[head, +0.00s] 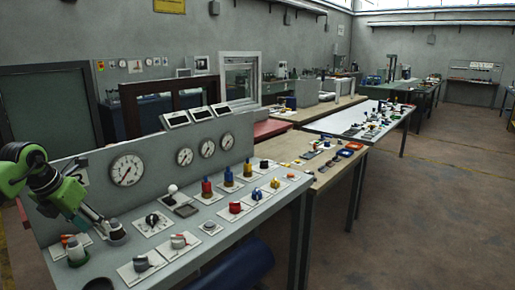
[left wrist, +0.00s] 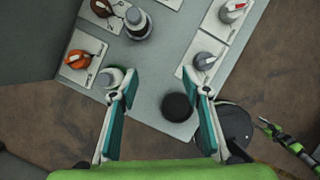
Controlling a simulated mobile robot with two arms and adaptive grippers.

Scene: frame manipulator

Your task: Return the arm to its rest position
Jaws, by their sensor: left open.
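My left arm (head: 62,192), green and black, comes in from the left and bends down over the left end of the grey control console. My left gripper (head: 102,227) is low over the panel, small and hard to make out there. In the left wrist view the left gripper (left wrist: 158,84) has its two teal-padded fingers wide apart, with nothing held between them. What looks like my right gripper (left wrist: 266,127) is small at the right edge of that view.
The console (head: 215,218) carries gauges, switches and knobs. A dark blue cylinder (head: 235,268) is under the front edge. Further benches stand behind; the floor (head: 430,215) at right is clear.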

